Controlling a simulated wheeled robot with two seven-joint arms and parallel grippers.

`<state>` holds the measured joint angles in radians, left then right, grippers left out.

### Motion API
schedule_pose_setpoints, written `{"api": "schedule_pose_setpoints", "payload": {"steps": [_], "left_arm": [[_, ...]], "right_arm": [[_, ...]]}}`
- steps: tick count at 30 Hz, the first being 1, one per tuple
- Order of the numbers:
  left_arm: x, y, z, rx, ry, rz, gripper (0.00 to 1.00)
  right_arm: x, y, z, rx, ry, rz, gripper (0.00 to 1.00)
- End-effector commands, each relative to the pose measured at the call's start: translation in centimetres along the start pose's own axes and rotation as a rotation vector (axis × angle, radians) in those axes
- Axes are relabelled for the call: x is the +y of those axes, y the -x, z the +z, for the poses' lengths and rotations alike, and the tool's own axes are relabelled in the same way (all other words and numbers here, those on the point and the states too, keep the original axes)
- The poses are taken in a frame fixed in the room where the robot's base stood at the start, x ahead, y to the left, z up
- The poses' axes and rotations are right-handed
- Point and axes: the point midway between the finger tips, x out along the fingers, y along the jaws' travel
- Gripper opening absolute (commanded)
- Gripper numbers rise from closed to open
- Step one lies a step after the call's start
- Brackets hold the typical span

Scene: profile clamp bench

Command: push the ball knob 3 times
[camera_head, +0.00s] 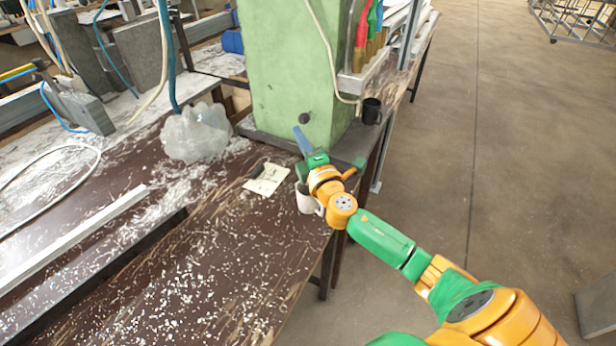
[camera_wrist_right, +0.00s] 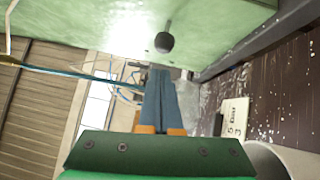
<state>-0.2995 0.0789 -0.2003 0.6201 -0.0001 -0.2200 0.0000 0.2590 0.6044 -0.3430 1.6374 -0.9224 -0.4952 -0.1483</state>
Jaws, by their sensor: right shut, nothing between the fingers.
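The dark ball knob (camera_head: 304,118) sits on the front face of the green machine column (camera_head: 290,60). In the right wrist view the ball knob (camera_wrist_right: 164,42) is above the fingertips, on the green face. My right gripper (camera_head: 299,130) is shut and empty, its blue-grey fingers pointing up toward the knob. The fingers also show in the right wrist view (camera_wrist_right: 160,75). A small gap shows between fingertips and knob in both views; I cannot tell the depth of it. My left gripper does not show.
A white mug (camera_head: 305,200) stands close beside my right wrist at the bench edge. A paper note (camera_head: 267,179) and a clear plastic bag (camera_head: 196,133) lie on the bench (camera_head: 215,240). A black mug (camera_head: 371,111) stands right of the column. The floor at right is mostly clear.

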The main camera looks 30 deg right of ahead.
Motion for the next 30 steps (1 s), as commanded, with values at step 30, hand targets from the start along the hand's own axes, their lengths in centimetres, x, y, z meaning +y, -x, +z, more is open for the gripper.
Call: {"api": "schedule_pose_setpoints", "payload": {"steps": [30], "left_arm": [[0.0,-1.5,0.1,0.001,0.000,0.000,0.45]], "right_arm": [[0.0,10.1,-0.2,0.005,0.000,-0.001,0.00]]}}
